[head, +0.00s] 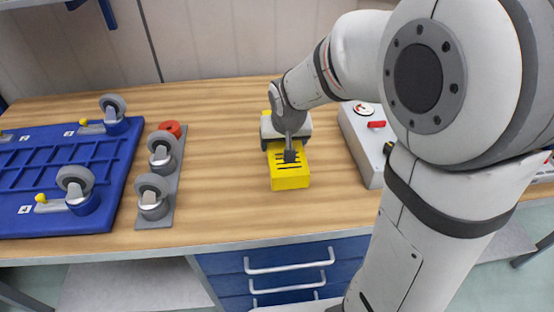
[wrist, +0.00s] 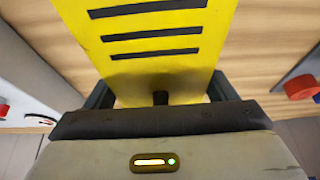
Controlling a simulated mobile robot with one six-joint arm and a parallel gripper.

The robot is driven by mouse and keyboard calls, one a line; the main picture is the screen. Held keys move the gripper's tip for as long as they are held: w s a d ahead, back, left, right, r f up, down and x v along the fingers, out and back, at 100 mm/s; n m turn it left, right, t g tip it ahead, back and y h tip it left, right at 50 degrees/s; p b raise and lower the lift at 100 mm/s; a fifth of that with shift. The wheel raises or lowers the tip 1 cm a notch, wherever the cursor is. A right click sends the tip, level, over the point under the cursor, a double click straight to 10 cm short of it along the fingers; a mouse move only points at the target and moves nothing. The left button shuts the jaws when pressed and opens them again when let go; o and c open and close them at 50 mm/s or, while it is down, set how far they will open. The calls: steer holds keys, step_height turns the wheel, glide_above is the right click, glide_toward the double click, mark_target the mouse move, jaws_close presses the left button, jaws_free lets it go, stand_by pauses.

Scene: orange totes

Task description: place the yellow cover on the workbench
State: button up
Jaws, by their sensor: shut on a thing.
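The yellow cover (head: 290,178) is a box-like piece with dark slots on its top. In the head view it is at the middle of the wooden workbench (head: 235,205), under my gripper (head: 290,155). In the wrist view the cover (wrist: 160,45) fills the upper middle, between the two dark fingers of my gripper (wrist: 160,98). My gripper is shut on the cover. The cover looks level and close to the bench top; I cannot tell whether it touches the wood. My gripper hides part of its far end.
A blue tray with casters (head: 60,175) lies at the left. A grey plate with two casters (head: 162,205) and a red part (head: 170,128) is beside it. A grey box with a red switch (head: 365,150) stands right of the cover. Bare wood lies left of the cover.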

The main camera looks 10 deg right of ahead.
steer(key=shift+f, duration=3.3)
steer(key=shift+f+b, duration=0.1)
steer(key=shift+b, duration=0.25)
steer(key=shift+f, duration=0.15)
steer(key=o, duration=1.2)
